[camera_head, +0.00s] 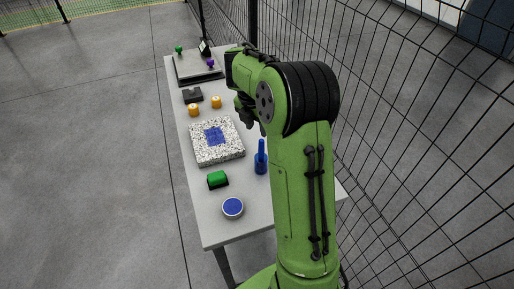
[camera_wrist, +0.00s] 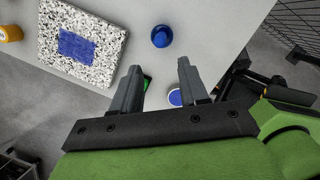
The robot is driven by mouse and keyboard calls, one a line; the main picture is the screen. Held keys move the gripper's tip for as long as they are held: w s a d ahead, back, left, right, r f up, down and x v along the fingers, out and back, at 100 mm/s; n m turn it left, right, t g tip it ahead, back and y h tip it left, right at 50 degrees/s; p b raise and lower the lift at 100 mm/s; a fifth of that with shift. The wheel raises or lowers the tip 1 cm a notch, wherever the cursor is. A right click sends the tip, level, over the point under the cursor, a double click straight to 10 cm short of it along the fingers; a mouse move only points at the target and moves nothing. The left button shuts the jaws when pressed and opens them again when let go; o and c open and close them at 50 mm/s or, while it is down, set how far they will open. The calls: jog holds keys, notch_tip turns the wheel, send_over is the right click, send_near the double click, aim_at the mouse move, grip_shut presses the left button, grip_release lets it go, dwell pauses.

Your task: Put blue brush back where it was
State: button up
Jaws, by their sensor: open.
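The blue brush (camera_head: 261,158) stands upright on the table, right of a speckled stone slab (camera_head: 203,158). In the wrist view the brush (camera_wrist: 162,37) shows from above as a round blue shape just beyond my fingertips. A blue patch (camera_head: 215,136) covers part of the slab's top. A round white dish with a blue face (camera_head: 233,207) is at the table's near end. My gripper (camera_wrist: 157,68) is open, with nothing between its fingers, and is apart from the brush. In the head view it is partly hidden by my arm.
Two orange pieces (camera_head: 194,110) and a dark block (camera_head: 193,95) are beyond the slab. A wire fence (camera_head: 400,130) runs along the right.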

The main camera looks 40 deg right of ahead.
jog(key=s+a+r+m+t, duration=0.3)
jog(key=s+a+r+m, duration=0.7)
jog(key=s+a+m, duration=0.15)
jog(key=s+a+f+m+t+y, duration=0.1)
jog(key=s+a+m+y, duration=0.1)
jog(key=s+a+m, duration=0.5)
jog(key=s+m, duration=0.3)
jog(key=s, duration=0.3)
jog(key=shift+s+a+f+m+t, duration=0.2)
jog(key=shift+f+m+t, duration=0.1)
jog(key=shift+f+m, duration=0.05)
